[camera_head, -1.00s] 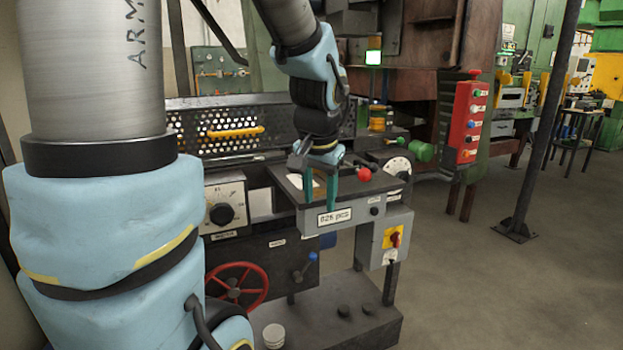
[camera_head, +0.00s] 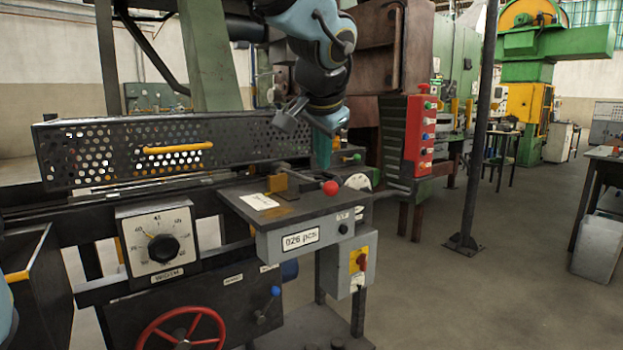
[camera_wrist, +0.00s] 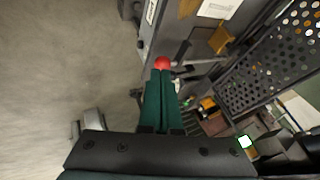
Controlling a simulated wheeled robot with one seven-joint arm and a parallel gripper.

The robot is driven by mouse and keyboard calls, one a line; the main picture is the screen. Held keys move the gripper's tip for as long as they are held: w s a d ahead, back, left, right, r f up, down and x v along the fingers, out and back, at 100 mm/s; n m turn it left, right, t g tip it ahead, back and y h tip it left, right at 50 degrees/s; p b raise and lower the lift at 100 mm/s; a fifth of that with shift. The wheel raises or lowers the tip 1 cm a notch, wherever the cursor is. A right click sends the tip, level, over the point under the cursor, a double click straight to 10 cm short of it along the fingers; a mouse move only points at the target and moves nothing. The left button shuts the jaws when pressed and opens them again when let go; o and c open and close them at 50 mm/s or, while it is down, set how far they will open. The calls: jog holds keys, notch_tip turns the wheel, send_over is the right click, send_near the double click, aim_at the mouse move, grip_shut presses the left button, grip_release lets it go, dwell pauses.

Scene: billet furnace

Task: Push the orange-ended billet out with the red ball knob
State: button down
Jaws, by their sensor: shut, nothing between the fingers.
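The red ball knob (camera_head: 331,188) is on the end of a thin rod at the back right of the grey tabletop (camera_head: 299,204). It also shows in the wrist view (camera_wrist: 162,63), just beyond my fingertips. My gripper (camera_head: 322,166) points down with its green fingers together and empty, just above and behind the knob in the head view. The wrist view shows the closed fingers (camera_wrist: 160,76) close to the knob; I cannot tell whether they touch it. I cannot make out an orange-ended billet. A brownish-yellow block (camera_head: 277,183) stands on the tabletop left of the knob.
A perforated guard (camera_head: 110,151) with a yellow handle (camera_head: 179,148) runs along the back left. A counter box reading 026 pcs (camera_head: 301,239) is under the tabletop. A red button panel (camera_head: 421,140) and a post (camera_head: 479,130) stand right.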

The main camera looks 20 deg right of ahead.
aim_at(323, 188)
jog(key=x, duration=1)
jog(key=shift+f+p, duration=0.1)
jog(key=shift+p, duration=0.3)
jog(key=w, duration=0.1)
jog(key=p, duration=0.1)
jog(key=w, duration=0.1)
jog(key=shift+w+a+r, duration=0.3)
jog(key=shift+a, duration=0.05)
jog(key=shift+w+f+p, duration=0.15)
jog(key=shift+w+p, duration=0.25)
jog(key=shift+w, duration=0.2)
